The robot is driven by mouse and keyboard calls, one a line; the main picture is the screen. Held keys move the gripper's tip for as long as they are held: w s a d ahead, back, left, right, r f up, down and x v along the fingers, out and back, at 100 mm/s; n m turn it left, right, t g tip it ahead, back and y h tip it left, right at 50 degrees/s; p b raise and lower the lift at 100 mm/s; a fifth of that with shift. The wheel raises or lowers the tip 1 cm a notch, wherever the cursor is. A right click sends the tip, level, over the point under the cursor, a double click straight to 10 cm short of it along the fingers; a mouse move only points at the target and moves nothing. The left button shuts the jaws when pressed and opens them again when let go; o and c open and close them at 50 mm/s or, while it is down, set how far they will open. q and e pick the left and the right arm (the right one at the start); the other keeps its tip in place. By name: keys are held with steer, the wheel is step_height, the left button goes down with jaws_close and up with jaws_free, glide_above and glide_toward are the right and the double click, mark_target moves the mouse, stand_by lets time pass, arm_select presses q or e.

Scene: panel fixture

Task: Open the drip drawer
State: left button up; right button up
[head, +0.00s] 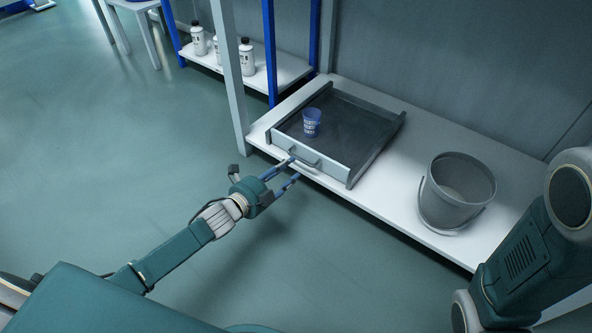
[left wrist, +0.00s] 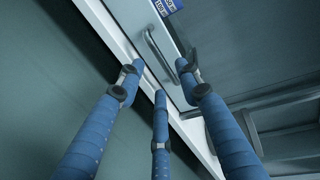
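The drip drawer (head: 334,168) is a shallow dark tray with a pale front, on a white shelf. Its bar handle (head: 304,160) is on the front face and also shows in the left wrist view (left wrist: 158,56). One fingertip is beside the handle's lower end; contact cannot be told. My right gripper is out of view.
A grey bucket (head: 456,190) stands on the white shelf (head: 388,206), right of the drawer. A pale upright post (head: 231,75) rises left of the drawer. White bottles (head: 246,56) stand on a rack behind. The floor in front is clear.

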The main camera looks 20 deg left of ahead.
arm_select(q)
steer(key=b+x, duration=0.2)
steer(key=x, duration=0.2)
steer(key=shift+w, duration=0.2)
steer(key=shift+c, duration=0.5)
jaws_close()
